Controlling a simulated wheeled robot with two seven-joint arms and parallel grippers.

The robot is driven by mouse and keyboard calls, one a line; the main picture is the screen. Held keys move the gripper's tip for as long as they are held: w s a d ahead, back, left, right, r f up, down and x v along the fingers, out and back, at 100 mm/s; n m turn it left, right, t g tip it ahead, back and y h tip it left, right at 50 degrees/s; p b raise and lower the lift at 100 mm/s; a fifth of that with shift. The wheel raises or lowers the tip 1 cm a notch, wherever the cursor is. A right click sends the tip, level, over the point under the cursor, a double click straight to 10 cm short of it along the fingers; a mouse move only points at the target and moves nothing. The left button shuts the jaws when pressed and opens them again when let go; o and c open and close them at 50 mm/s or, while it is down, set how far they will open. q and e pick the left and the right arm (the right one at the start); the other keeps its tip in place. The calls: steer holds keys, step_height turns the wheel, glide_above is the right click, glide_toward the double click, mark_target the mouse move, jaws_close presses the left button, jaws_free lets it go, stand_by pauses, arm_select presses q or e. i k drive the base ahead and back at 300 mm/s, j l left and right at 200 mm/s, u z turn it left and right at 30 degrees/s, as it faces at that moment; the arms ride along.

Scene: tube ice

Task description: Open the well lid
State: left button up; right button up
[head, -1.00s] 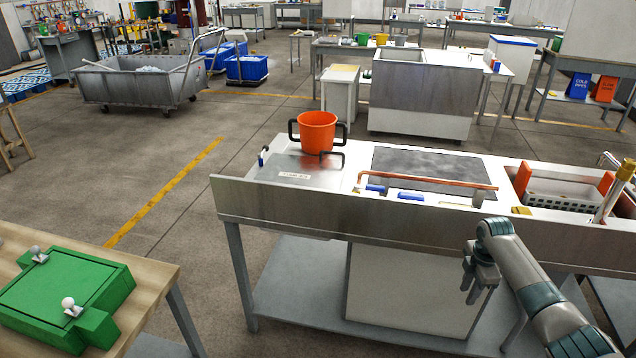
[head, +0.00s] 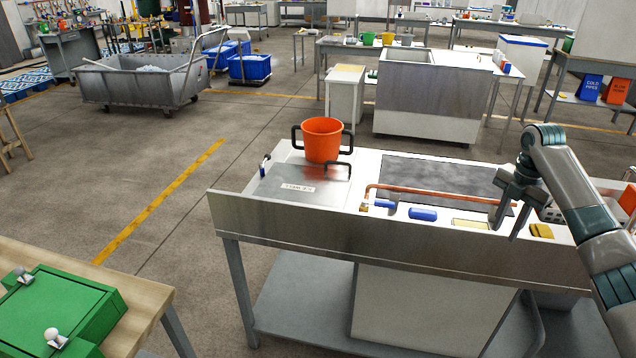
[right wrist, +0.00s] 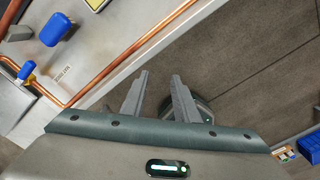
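The well lid is a flat grey steel plate (head: 285,192) with a white label, at the left end of the steel counter in the head view. It lies flat, with a black handle (head: 338,165) at its back right. My right gripper (head: 508,208) is over the right part of the counter, well to the right of the lid. Its fingers (right wrist: 158,80) are apart and empty in the right wrist view. My left gripper is not in view.
An orange bucket (head: 322,140) with black handles stands at the lid's back edge; I cannot tell whether it rests on the lid. A copper pipe (head: 440,194) runs along the counter beside blue pieces (head: 422,214) and a dark panel (head: 440,174). A green case (head: 60,310) is on the wooden table.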

mark_target(321, 186)
steer(key=i, duration=1.65)
steer(key=k, duration=1.15)
